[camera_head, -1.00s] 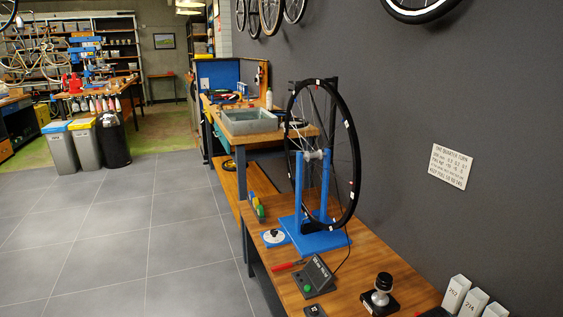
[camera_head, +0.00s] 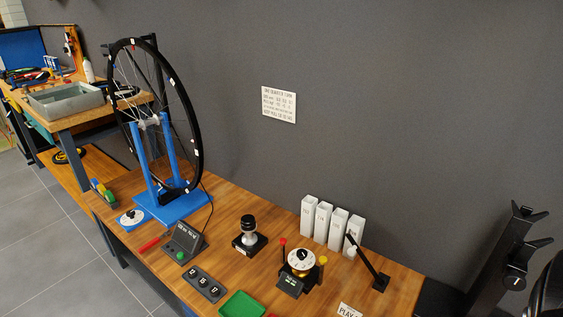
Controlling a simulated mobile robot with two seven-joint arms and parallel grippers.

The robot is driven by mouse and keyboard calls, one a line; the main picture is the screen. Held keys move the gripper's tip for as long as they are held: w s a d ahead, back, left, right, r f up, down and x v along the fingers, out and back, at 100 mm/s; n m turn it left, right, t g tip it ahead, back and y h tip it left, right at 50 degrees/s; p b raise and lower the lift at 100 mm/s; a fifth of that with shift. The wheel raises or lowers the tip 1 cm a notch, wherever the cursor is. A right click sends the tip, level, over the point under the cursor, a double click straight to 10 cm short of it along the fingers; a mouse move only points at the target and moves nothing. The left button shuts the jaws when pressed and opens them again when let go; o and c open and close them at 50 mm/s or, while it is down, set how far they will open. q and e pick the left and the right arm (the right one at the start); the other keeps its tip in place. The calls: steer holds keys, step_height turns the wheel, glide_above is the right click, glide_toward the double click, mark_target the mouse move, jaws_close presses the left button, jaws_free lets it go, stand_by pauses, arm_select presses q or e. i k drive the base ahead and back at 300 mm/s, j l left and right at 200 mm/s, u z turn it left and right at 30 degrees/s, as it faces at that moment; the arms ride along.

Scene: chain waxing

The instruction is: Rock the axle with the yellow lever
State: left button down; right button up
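A spoked wheel (camera_head: 201,140) with a black tyre stands upright in a blue stand (camera_head: 170,150). Its axle and hub (camera_head: 147,121) sit at the top of the blue uprights. A black device with a white dial (camera_head: 301,259) stands on the bench. It has a red-knobbed stalk (camera_head: 283,242) on its left and a yellow-knobbed stalk (camera_head: 322,261) on its right, perhaps the yellow lever. A green and yellow item (camera_head: 103,193) lies left of the stand. Neither of my grippers is in view.
The wooden bench (camera_head: 225,215) also holds a sloped display box (camera_head: 185,242), a black-and-silver knob (camera_head: 248,232), a numbered block (camera_head: 204,284), a green tray (camera_head: 242,304), white numbered boxes (camera_head: 322,220) and a black lever arm (camera_head: 370,265). A dark pronged upright (camera_head: 505,260) stands at the right.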

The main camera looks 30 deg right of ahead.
mark_target(323, 259)
steer(key=z, duration=1.4)
steer(key=i+j+z, duration=0.15)
steer(key=j, duration=0.55)
steer(key=i+j+z, duration=0.15)
steer(key=j, duration=0.6)
steer(key=j+z, duration=0.15)
steer(key=j, duration=0.6)
